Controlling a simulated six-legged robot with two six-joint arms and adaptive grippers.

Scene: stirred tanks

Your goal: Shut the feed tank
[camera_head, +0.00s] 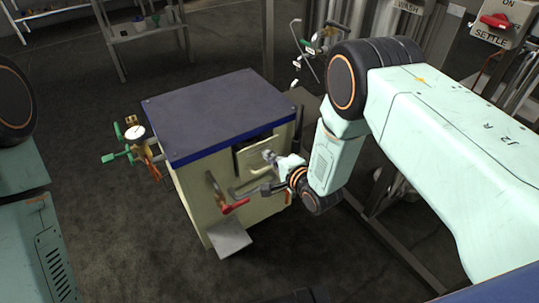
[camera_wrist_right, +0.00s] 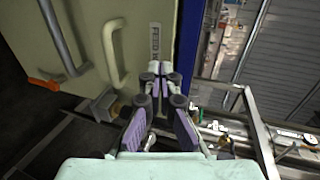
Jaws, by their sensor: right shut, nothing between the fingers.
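The feed tank (camera_head: 215,115) is a cream box with a dark blue lid, standing mid-view in the head view. Its cream front face with a "FEED" label (camera_wrist_right: 155,42) shows in the right wrist view. The front bears a pale curved handle (camera_wrist_right: 116,52) and a grey lever with a red-orange tip (camera_head: 235,207). My left gripper is out of view.
A gauge with green-handled valves (camera_head: 133,132) sticks out from the tank's left side. A grey plate (camera_head: 229,238) juts out low at the front. Metal framing (camera_head: 385,225) stands to the right, and a switch box (camera_head: 500,22) at upper right. Dark floor is open at left.

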